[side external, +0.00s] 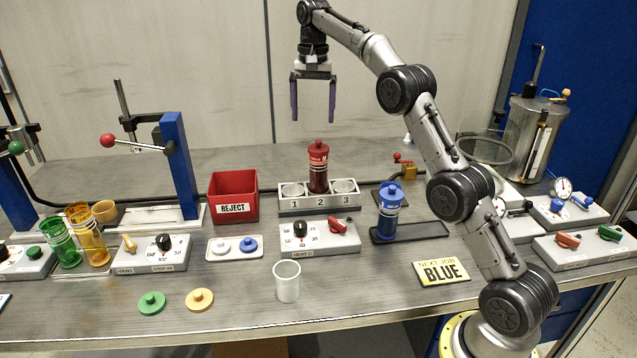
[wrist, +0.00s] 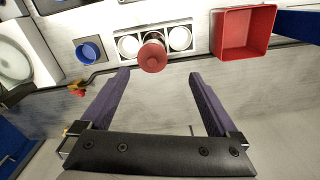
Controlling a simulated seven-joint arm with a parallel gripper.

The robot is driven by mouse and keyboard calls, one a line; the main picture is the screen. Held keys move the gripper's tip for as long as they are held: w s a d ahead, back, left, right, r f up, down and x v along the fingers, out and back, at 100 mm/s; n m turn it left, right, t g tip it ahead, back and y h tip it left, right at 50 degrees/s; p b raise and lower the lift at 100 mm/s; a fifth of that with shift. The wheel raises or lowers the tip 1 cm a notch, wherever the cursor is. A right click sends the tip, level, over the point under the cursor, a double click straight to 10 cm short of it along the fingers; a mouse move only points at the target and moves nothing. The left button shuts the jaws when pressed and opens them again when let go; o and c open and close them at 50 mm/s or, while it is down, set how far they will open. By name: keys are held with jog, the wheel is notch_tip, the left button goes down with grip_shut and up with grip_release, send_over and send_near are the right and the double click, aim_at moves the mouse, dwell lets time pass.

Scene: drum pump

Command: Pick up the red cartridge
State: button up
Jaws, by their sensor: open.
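The red cartridge (side external: 318,170) stands upright in the middle slot of the grey three-slot rack (side external: 290,208), marked 1, 2, 3. Slots 1 and 3 beside it are empty. In the wrist view I see the cartridge's red cap (wrist: 152,56) from above, beyond the fingertips and between their lines. My gripper (side external: 313,118) is open and empty, pointing down, well above the cartridge and apart from it. Its two purple fingers also show in the wrist view (wrist: 159,73).
A red REJECT bin (side external: 234,206) stands left of the rack. A blue cartridge (side external: 389,212) stands at the right on a dark holder. A switch box (side external: 318,244) and white cup (side external: 287,281) are in front. A yellow "NEXT JOB BLUE" sign (side external: 441,271) lies at the front right.

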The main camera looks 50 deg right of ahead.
aim_at(315, 146)
jog(key=shift+d+f, duration=0.4)
jog(key=shift+f, duration=0.45)
notch_tip(315, 146, down, 8)
jog(key=shift+s+d+f, duration=0.1)
jog(key=shift+d+f, duration=0.05)
jog(key=shift+f, duration=0.7)
jog(key=shift+s+d+f, duration=0.1)
jog(key=shift+d+f, duration=0.05)
jog(key=shift+f, duration=0.75)
jog(key=shift+s+d+f, duration=0.1)
jog(key=shift+d+f, duration=0.05)
jog(key=shift+f, duration=0.7)
jog(key=shift+w, duration=0.1)
jog(key=shift+c, duration=0.2)
grip_shut()
